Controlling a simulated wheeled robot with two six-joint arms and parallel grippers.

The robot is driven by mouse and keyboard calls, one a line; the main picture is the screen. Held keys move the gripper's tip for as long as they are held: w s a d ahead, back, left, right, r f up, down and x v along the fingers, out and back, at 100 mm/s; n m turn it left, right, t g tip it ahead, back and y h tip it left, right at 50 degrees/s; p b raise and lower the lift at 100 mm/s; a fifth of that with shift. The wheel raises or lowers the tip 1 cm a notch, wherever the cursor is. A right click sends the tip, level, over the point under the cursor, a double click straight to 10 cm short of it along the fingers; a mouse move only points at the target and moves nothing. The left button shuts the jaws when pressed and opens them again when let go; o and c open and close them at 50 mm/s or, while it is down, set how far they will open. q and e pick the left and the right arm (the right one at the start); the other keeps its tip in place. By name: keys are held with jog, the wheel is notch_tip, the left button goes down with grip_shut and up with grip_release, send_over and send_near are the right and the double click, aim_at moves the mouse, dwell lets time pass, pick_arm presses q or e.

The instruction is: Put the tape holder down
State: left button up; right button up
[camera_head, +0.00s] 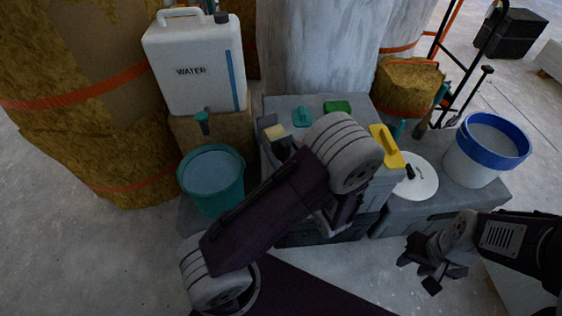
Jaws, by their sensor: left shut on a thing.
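My left arm reaches in from the lower left. Its gripper (336,218) is shut, pointing down in front of the grey crate. The thing in it is mostly hidden by my wrist, so I cannot tell its shape or whether it touches anything. I cannot make out the tape holder for certain. My right gripper (432,264) is at the lower right, apart from everything, with its fingers spread and nothing between them.
On the grey crate (284,101) are a teal tool (302,117), a green block (337,107) and a yellow tool (386,148).

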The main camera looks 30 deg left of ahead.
pick_arm(q)
notch_tip(320, 180, down, 4)
jog(key=b, duration=0.2)
jog(key=shift+a+f+b, duration=0.1)
jog(key=shift+f+b, duration=0.05)
jog(key=shift+b, duration=0.25)
jog(key=shift+r, duration=0.2)
jog(key=o, duration=1.4)
jog(key=shift+f, duration=0.15)
